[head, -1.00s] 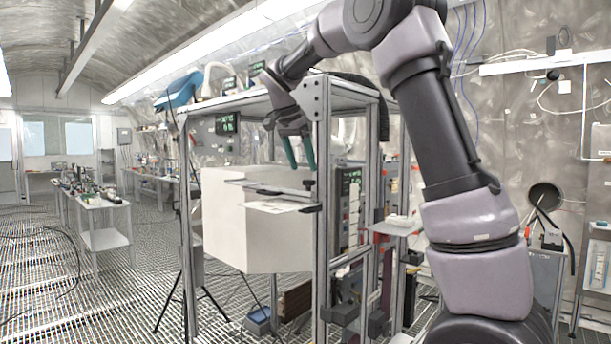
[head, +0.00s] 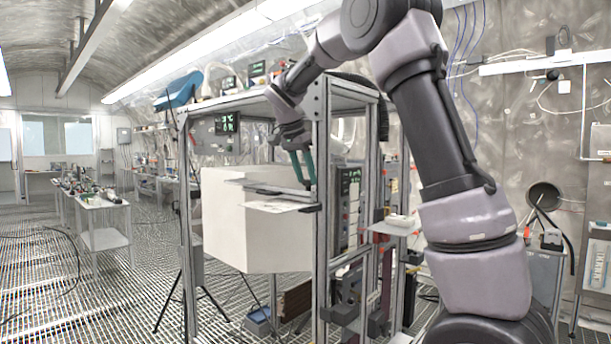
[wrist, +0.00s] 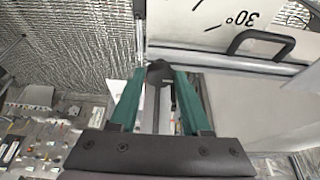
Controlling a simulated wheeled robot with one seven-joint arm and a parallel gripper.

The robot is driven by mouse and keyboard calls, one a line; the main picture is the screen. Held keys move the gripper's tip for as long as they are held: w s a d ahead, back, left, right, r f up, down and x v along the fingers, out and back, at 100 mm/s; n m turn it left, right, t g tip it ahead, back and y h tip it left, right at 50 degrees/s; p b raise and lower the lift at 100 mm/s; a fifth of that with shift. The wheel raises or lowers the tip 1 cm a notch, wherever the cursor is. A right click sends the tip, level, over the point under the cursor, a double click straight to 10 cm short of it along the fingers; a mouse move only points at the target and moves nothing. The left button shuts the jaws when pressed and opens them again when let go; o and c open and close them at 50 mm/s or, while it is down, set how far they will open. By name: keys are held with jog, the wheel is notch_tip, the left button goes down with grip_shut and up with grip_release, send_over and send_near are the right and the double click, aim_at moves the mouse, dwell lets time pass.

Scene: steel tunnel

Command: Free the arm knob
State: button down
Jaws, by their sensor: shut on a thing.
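The knob (wrist: 159,73) is small, dark and roundish. In the wrist view it sits between the tips of my gripper's two green fingers. My gripper (head: 308,183) points down in front of the white box (head: 240,225) in the frame, and its fingers are shut on the knob. A slim light bar (wrist: 149,112) shows between the fingers below the knob in the wrist view. In the head view the knob is too small and covered to make out clearly.
A metal frame post (head: 322,240) stands close to the right of my fingers. A black handle (wrist: 262,40) sits on a pale panel marked with angle figures. A flat plate (head: 278,206) juts out just below my gripper.

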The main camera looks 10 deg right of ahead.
jog(key=n, duration=0.1)
jog(key=n+t+y, duration=0.1)
jog(key=n, duration=0.2)
jog(key=shift+s+d+n, duration=0.15)
jog(key=shift+d+n, duration=0.1)
jog(key=shift+n, duration=0.05)
jog(key=n, duration=0.1)
jog(key=n+y, duration=0.1)
jog(key=n, duration=0.1)
jog(key=n+t+y, duration=0.1)
jog(key=shift+s+d+n, duration=0.1)
jog(key=shift+d+n, duration=0.15)
jog(key=shift+n, duration=0.05)
jog(key=n, duration=0.1)
jog(key=n+y, duration=0.1)
jog(key=n, duration=0.1)
jog(key=n+y, duration=0.1)
jog(key=n, duration=0.1)
jog(key=shift+d, duration=0.3)
jog(key=shift+d+n+g+y, duration=0.1)
jog(key=shift+n+g+y, duration=0.5)
jog(key=shift+n, duration=1.4)
jog(key=shift+c, duration=1.8)
grip_release()
